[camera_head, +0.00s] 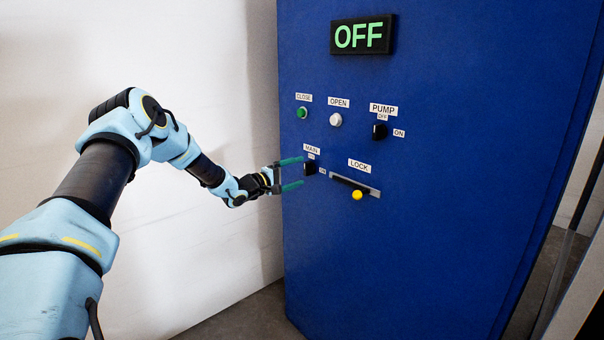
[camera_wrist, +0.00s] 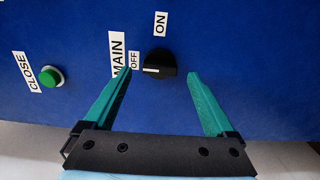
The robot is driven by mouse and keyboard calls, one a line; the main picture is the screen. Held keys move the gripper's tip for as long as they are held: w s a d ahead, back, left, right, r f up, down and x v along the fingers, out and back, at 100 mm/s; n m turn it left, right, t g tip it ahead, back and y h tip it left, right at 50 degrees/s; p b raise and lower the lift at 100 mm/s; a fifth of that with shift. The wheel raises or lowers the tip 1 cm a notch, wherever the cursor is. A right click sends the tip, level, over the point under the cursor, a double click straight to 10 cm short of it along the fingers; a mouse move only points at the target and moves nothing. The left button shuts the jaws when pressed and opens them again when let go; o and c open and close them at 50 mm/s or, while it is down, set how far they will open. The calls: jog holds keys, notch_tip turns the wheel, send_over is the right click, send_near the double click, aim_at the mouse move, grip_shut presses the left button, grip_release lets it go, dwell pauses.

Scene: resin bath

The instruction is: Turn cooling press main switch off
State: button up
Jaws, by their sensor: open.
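The MAIN switch is a black rotary knob (camera_head: 310,168) on the blue panel, also seen in the wrist view (camera_wrist: 160,62). Its white mark points left in the wrist view, toward the OFF label (camera_wrist: 135,61); the ON label (camera_wrist: 161,24) is above the knob there. My gripper (camera_head: 302,172) is open at the panel, its green fingers apart; in the wrist view its fingertips (camera_wrist: 160,73) lie on either side of the knob with gaps showing. I cannot tell how deep they reach. The display (camera_head: 361,35) reads OFF in green.
The panel (camera_head: 440,250) also carries a green CLOSE button (camera_head: 302,112), a white OPEN button (camera_head: 336,119), a black PUMP knob (camera_head: 379,131) and a LOCK slot with a yellow-tipped handle (camera_head: 357,194) just right of my gripper. A white wall (camera_head: 225,270) stands on the left.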

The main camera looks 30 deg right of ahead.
jog(key=s+a+b, duration=0.1)
jog(key=a, duration=0.6)
jog(key=shift+s+a, duration=0.25)
jog(key=shift+a, duration=0.15)
jog(key=s+a+r+m+t+y+p, duration=0.15)
jog(key=a+y, duration=0.55)
jog(key=a, duration=0.7)
jog(key=s+a+m+t+y+p, duration=0.15)
jog(key=a+y, duration=0.55)
jog(key=a, duration=0.7)
jog(key=s+a+g+y, duration=0.1)
jog(key=s+a, duration=0.3)
jog(key=s, duration=0.3)
jog(key=s+a+r+g+y, duration=0.1)
jog(key=s+a+g, duration=0.1)
jog(key=s+a, duration=0.3)
jog(key=s+a+r+g+y, duration=0.1)
jog(key=s+a, duration=0.4)
jog(key=s, duration=0.6)
jog(key=shift+s+a+m+g, duration=0.15)
jog(key=shift+m+g, duration=0.15)
jog(key=shift+g, duration=0.1)
